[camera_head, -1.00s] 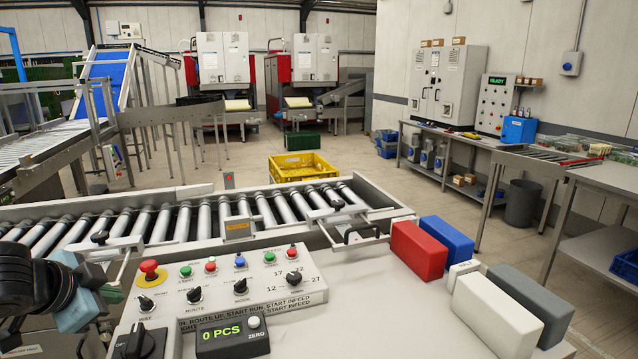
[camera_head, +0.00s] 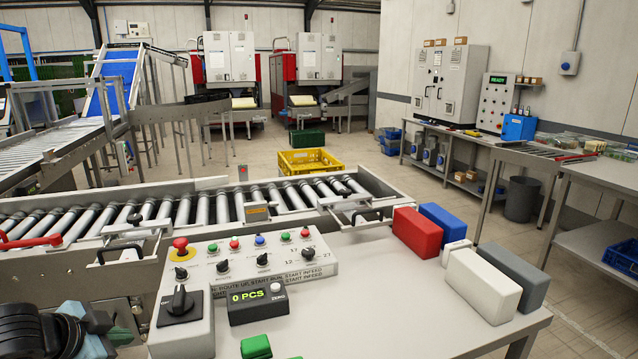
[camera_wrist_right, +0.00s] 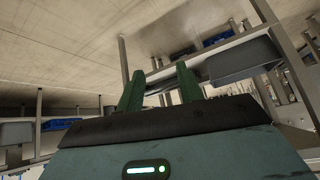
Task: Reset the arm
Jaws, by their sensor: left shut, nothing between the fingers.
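My left gripper (camera_head: 112,338) is at the lower left of the head view, low beside the control console (camera_head: 212,262). It is shut with nothing between its fingers, and its tip is small and partly cut off from clear view. My right gripper (camera_wrist_right: 160,70) shows only in the right wrist view. Its two green fingers stand apart with nothing visible between them, so it is open. The right arm is not seen in the head view.
The roller conveyor (camera_head: 205,207) runs behind the console. On the grey table (camera_head: 400,300) stand a red block (camera_head: 416,232), a blue block (camera_head: 446,222), a white block (camera_head: 482,285), a grey block (camera_head: 514,274) and a green block (camera_head: 256,346). A yellow crate (camera_head: 308,163) stands beyond the conveyor.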

